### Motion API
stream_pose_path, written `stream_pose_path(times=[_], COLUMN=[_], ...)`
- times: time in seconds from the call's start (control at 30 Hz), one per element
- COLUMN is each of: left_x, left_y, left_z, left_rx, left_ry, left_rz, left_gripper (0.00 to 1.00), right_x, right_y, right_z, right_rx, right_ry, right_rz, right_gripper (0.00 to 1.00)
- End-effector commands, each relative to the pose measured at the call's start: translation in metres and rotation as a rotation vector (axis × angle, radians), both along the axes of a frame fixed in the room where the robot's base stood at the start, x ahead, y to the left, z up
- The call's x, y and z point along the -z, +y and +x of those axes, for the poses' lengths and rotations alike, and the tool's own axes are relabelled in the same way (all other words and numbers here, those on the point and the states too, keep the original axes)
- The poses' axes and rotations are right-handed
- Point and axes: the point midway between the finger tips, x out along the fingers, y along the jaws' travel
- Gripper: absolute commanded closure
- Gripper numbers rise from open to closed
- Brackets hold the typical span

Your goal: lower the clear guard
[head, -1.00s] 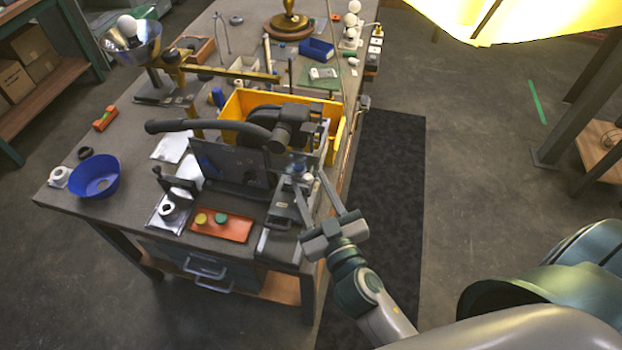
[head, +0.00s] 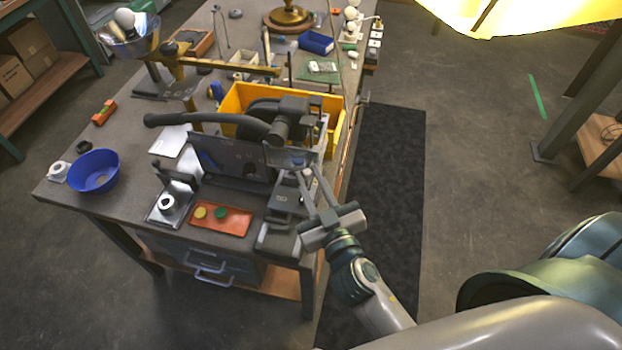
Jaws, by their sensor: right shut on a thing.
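The machine (head: 235,157) with a dark plate and a long black handle stands on the near right part of the bench. The clear guard (head: 287,157) looks like a small see-through panel at the machine's right side, tilted over the grey block below it. My right gripper (head: 306,171) reaches in from the lower right, its fingers shut on the guard's right edge. The exact contact is small and partly hidden. My left gripper is out of view.
A yellow bin (head: 236,101) stands right behind the machine. An orange tray (head: 236,220) with yellow and green discs lies in front, a blue bowl (head: 93,171) at the left. The floor mat (head: 392,170) right of the bench is clear.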

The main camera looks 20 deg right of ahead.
Motion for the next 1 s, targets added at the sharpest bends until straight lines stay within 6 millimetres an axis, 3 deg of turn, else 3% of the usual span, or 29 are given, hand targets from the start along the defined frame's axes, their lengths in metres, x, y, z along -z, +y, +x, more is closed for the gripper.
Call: stream_pose_path(times=[0.1, 0.6, 1.0], left_x=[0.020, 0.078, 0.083], left_y=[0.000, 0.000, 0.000], left_z=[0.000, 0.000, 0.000], left_rx=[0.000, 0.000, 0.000], left_ry=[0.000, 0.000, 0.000], left_rz=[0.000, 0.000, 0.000], left_gripper=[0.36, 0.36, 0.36], right_x=[0.021, 0.085, 0.093], right_y=[0.001, 0.001, 0.001], right_z=[0.000, 0.000, -0.001], right_rx=[-0.002, -0.002, -0.002], right_ry=[0.002, 0.000, 0.003], right_rz=[0.001, 0.001, 0.001], right_gripper=[1.00, 1.00, 1.00])
